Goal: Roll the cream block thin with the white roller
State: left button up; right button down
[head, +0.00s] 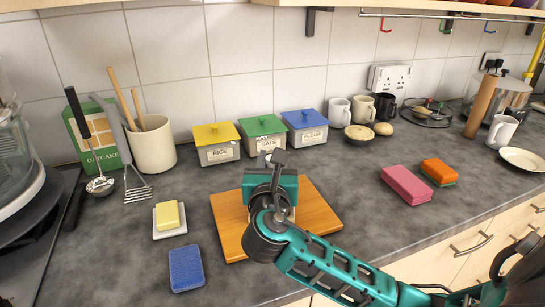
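My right arm comes in from the lower right, and its teal and dark gripper (272,160) is over the wooden board (318,212) on the counter. The gripper and wrist cover the middle of the board. A small pale patch shows by the fingertips; I cannot tell what it is or whether the fingers hold anything. I cannot make out a cream block or a white roller; either may be hidden behind the gripper. A yellow block (168,214) sits on a small white dish (170,233) left of the board. My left gripper is not in view.
Lidded yellow (217,154), green (262,146) and blue (304,135) boxes stand behind the board. A blue sponge (186,268) lies front left; pink (407,184) and orange-green (438,172) sponges lie right. A brown cylinder (481,104) stands far right. Counter between board and pink sponge is clear.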

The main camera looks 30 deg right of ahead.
jog(key=shift+s+a+f, duration=0.2)
jog(key=shift+s+a, duration=0.2)
jog(key=shift+s, duration=0.2)
jog(key=shift+f, duration=0.1)
jog(key=shift+r, duration=3.65)
jog(key=shift+s, duration=0.15)
